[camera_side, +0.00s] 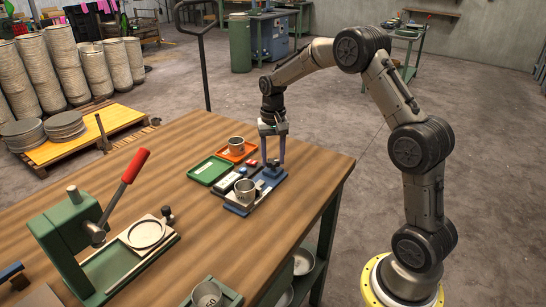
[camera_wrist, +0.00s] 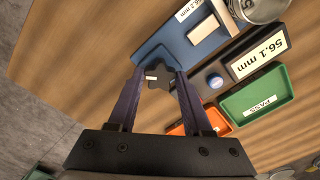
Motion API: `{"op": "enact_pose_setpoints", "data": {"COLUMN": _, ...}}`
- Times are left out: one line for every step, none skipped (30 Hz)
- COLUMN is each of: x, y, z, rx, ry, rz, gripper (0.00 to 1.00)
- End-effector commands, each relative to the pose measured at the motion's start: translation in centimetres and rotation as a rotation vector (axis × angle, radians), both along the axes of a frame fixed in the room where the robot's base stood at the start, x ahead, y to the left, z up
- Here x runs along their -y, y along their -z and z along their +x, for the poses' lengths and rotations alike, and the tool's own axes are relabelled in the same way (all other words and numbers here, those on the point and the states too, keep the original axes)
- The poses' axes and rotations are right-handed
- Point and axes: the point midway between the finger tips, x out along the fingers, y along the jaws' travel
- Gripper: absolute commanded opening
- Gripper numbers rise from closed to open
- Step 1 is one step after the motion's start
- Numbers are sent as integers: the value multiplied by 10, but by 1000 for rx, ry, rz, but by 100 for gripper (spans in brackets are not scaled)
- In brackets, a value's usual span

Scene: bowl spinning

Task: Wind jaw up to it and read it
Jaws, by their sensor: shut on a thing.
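My gripper (camera_side: 272,164) points down at the far end of a blue gauge (camera_side: 239,207). In the wrist view its fingers (camera_wrist: 161,76) are shut on a dark star-shaped knob (camera_wrist: 157,68) with a small white mark. A pale block (camera_wrist: 203,32), which looks like the gauge's jaw, sits between the knob and a metal cup (camera_wrist: 262,8). A white panel (camera_wrist: 259,58), upside down, reads 56.1 mm. A label on the blue base (camera_wrist: 193,9) appears to read 56.2 mm.
A green press (camera_side: 72,240) with a red-handled lever stands at the front left. The bench between is clear.

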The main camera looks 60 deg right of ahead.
Motion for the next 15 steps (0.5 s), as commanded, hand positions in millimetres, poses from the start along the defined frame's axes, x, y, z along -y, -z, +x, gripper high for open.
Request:
{"op": "enact_pose_setpoints", "data": {"x": 0, "y": -1, "z": 0, "rx": 1, "ry": 38, "rz": -1, "gripper": 0}}
{"op": "enact_pose_setpoints", "data": {"x": 0, "y": -1, "z": 0, "rx": 1, "ry": 62, "rz": -1, "gripper": 0}}
{"op": "enact_pose_setpoints", "data": {"x": 0, "y": -1, "z": 0, "rx": 1, "ry": 92, "rz": -1, "gripper": 0}}
{"op": "enact_pose_setpoints", "data": {"x": 0, "y": -1, "z": 0, "rx": 1, "ry": 113, "rz": -1, "gripper": 0}}
{"op": "enact_pose_setpoints", "data": {"x": 0, "y": -1, "z": 0, "rx": 1, "ry": 133, "rz": -1, "gripper": 0}}
{"op": "enact_pose_setpoints", "data": {"x": 0, "y": -1, "z": 0, "rx": 1, "ry": 159, "rz": -1, "gripper": 0}}
{"op": "enact_pose_setpoints", "data": {"x": 0, "y": -1, "z": 0, "rx": 1, "ry": 177, "rz": 0, "gripper": 0}}
{"op": "enact_pose_setpoints", "data": {"x": 0, "y": -1, "z": 0, "rx": 1, "ry": 194, "rz": 0, "gripper": 0}}
{"op": "enact_pose_setpoints", "data": {"x": 0, "y": -1, "z": 0, "rx": 1, "ry": 216, "rz": 0, "gripper": 0}}
{"op": "enact_pose_setpoints", "data": {"x": 0, "y": -1, "z": 0, "rx": 1, "ry": 229, "rz": 0, "gripper": 0}}
{"op": "enact_pose_setpoints", "data": {"x": 0, "y": -1, "z": 0, "rx": 1, "ry": 243, "rz": 0, "gripper": 0}}
{"op": "enact_pose_setpoints", "data": {"x": 0, "y": -1, "z": 0, "rx": 1, "ry": 253, "rz": 0, "gripper": 0}}
{"op": "enact_pose_setpoints", "data": {"x": 0, "y": -1, "z": 0, "rx": 1, "ry": 258, "rz": 0, "gripper": 0}}
{"op": "enact_pose_setpoints", "data": {"x": 0, "y": -1, "z": 0, "rx": 1, "ry": 262, "rz": 0, "gripper": 0}}
{"op": "enact_pose_setpoints", "data": {"x": 0, "y": -1, "z": 0, "rx": 1, "ry": 263, "rz": 0, "gripper": 0}}
